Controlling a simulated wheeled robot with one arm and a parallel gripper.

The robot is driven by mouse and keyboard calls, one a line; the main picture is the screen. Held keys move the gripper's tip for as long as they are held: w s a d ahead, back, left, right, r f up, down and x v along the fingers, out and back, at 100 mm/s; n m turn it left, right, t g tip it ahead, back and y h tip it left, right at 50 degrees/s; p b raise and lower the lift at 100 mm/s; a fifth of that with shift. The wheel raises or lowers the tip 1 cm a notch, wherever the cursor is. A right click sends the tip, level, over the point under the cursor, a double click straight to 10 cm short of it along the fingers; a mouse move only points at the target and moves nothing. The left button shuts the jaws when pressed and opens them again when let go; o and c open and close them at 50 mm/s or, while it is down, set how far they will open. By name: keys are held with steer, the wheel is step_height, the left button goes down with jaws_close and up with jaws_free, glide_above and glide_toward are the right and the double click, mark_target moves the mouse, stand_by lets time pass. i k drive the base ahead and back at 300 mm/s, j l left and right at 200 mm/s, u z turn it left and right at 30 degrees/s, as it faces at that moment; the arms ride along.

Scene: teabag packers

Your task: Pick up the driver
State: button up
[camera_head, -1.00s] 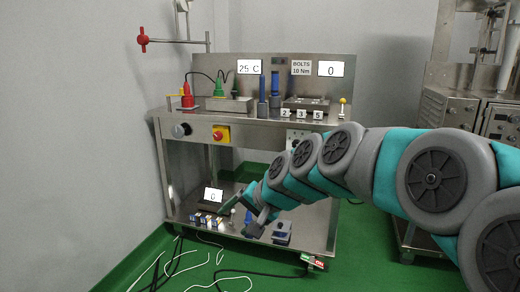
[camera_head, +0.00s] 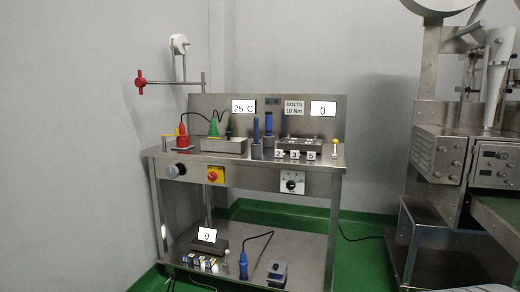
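A blue tool with a black cable (camera_head: 244,264) stands upright on the lower shelf; it may be the driver. Two blue upright handles (camera_head: 268,124) stand on the bench top, left of a metal block with bolts; I cannot tell whether either one is the driver. My gripper is out of view.
The steel bench (camera_head: 250,172) has a red and yellow knob (camera_head: 216,174) and a dial (camera_head: 292,182) on its front. A scale display (camera_head: 206,235), small boxes (camera_head: 200,262) and a grey block (camera_head: 277,272) share the lower shelf. A large steel machine (camera_head: 440,155) stands right.

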mark_target(268, 131)
steer(key=i+j+z, duration=0.25)
steer(key=i, duration=0.3)
steer(key=i+j+z, duration=0.3)
steer(key=i, duration=0.2)
